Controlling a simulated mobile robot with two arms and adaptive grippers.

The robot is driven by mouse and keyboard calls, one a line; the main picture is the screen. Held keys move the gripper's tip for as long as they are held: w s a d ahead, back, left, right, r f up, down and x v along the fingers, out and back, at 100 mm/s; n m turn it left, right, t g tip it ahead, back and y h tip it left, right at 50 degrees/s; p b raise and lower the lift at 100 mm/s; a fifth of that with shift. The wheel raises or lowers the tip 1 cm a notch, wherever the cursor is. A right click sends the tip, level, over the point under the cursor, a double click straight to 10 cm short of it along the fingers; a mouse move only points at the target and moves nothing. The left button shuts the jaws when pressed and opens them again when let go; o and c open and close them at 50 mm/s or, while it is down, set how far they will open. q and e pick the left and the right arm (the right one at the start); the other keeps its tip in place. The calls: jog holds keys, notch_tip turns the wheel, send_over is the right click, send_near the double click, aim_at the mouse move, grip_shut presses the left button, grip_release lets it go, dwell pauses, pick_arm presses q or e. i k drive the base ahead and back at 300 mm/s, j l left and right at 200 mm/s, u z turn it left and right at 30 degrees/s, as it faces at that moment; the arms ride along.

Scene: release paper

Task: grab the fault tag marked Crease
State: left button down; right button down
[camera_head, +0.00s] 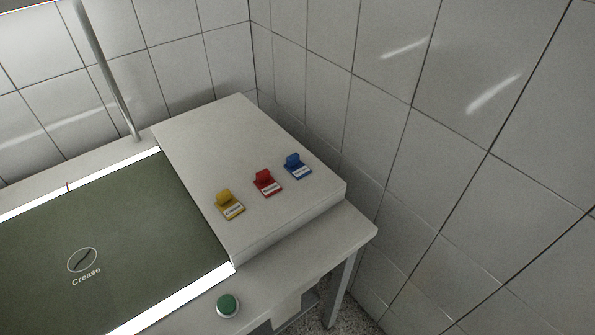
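The yellow fault tag (229,204) stands on top of the raised light-grey block, nearest to the green panel; its white label appears to read Crease. A red tag (266,182) and a blue tag (296,166) stand in a row beside it, with labels too small to read. A dark green panel (140,230) at the left carries an oval mark with a line in it and the word Crease. Neither of my grippers shows in the head view.
The raised block (215,140) sits on a light table (330,240) in a tiled corner. A green round button (228,305) is on the table's front part. A metal post (105,75) rises at the back left. The block's back half is clear.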

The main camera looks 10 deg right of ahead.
aim_at(228, 205)
jog(key=k+j+z, duration=0.6)
jog(key=z, duration=0.15)
jog(key=k, duration=0.1)
